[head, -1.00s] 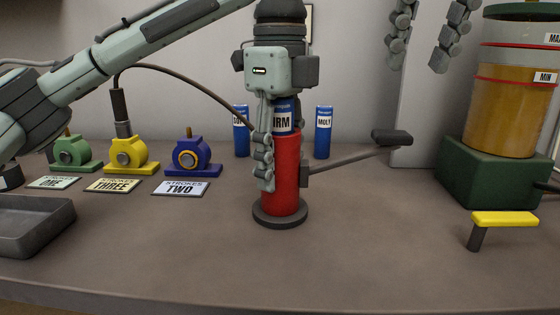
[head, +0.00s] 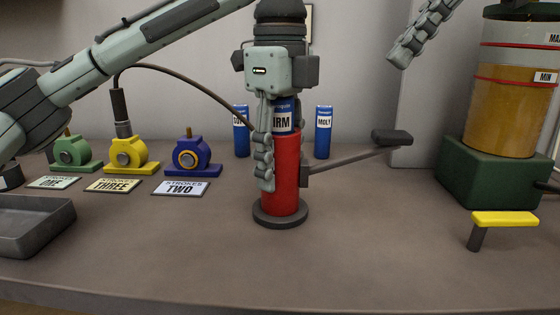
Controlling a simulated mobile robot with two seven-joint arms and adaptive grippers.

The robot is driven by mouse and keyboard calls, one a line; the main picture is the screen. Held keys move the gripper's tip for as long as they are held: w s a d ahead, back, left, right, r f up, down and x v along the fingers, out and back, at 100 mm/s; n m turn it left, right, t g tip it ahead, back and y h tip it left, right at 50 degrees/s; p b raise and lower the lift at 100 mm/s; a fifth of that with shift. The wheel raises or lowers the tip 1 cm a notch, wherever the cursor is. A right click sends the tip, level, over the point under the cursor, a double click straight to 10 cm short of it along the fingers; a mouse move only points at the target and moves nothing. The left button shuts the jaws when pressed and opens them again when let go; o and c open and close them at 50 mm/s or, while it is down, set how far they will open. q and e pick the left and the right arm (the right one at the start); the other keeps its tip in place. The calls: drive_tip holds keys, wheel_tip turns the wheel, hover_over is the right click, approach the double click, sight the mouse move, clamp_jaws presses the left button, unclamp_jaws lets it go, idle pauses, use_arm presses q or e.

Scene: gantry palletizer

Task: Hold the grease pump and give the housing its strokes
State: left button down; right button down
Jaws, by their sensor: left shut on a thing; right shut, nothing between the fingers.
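The red grease pump (head: 286,180) stands upright on its dark round base, with a blue cartridge (head: 284,115) in its top; the label is partly hidden. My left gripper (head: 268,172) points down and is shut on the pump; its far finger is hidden. The pump lever (head: 345,158) slants up to the right to a dark handle (head: 391,138). A hose (head: 185,75) runs from behind my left gripper to a coupler (head: 121,110) on the yellow housing (head: 130,156), by the card THREE (head: 112,185). My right gripper (head: 400,55) is shut and empty, above the lever handle.
A green housing (head: 72,153) and a blue housing (head: 190,158) flank the yellow one, with cards ONE (head: 53,182) and TWO (head: 180,188). Blue cartridges (head: 323,132) stand behind. A grey tray (head: 35,230) is left; an amber tank (head: 510,105) and yellow-topped lever (head: 504,219) are right.

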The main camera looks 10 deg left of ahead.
sight(407, 133)
drive_tip(key=shift+f+m, duration=0.3)
drive_tip(key=shift+f, duration=3)
drive_tip(key=shift+f, duration=0.1)
drive_tip(key=shift+f, duration=3.2)
drive_tip(key=shift+r, duration=3.35)
drive_tip(key=shift+f, duration=3.3)
drive_tip(key=shift+r, duration=3.3)
